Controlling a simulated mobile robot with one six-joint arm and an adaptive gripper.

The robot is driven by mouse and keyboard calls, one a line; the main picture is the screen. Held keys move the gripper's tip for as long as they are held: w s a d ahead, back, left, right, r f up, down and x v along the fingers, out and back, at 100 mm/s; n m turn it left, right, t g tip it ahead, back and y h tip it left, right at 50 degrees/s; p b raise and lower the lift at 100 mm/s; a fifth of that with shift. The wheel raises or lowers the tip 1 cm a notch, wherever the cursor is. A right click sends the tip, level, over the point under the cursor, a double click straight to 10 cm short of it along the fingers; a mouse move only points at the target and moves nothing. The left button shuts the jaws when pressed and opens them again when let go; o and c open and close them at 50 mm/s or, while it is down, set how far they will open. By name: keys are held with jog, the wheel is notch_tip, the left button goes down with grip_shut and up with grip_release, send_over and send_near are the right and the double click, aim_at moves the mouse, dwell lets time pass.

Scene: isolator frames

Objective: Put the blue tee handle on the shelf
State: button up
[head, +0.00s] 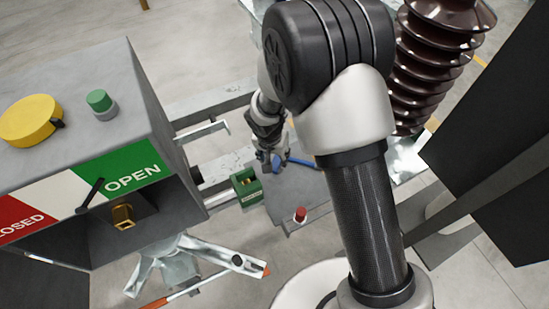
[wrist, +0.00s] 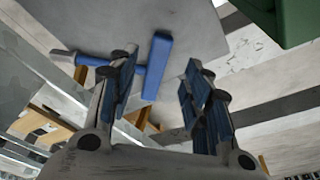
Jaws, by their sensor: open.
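The blue tee handle (wrist: 158,60) shows in the wrist view against a grey plate (wrist: 190,20). Its crossbar stands between my fingertips, nearer the left finger. Its stem runs left behind that finger to a metal end. In the head view the handle (head: 300,163) is a small blue bar at the far edge of the grey plate (head: 285,190), which looks like the shelf. My gripper (wrist: 161,72) is open, with blue pads. In the head view my gripper (head: 272,160) is just left of the handle. I cannot tell whether handle and plate touch.
A green block (head: 247,188) is at the plate's left edge, and a red knob (head: 300,214) at its front. A grey switch box (head: 90,130) with an OPEN sign stands left. A brown ribbed insulator (head: 430,65) stands right. A metal clamp (head: 180,262) is low in front.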

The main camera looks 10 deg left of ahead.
jog(key=s+d+r, duration=0.2)
jog(key=d+r, duration=0.2)
jog(key=r, duration=0.4)
jog(key=s+d+r+t+p, duration=0.15)
jog(key=d+r, duration=0.25)
jog(key=r, duration=0.4)
jog(key=s+d+r+g, duration=0.1)
jog(key=s+d+r, duration=0.1)
jog(key=d+r, duration=0.35)
jog(key=s+d+r+n+t, duration=0.1)
jog(key=s+d+r, duration=0.2)
jog(key=s+r, duration=0.2)
jog(key=s+d+r+n, duration=0.1)
jog(key=s+d+r, duration=0.3)
jog(key=s, duration=0.8)
jog(key=shift+r+t, duration=0.35)
jog(key=shift+r, duration=0.4)
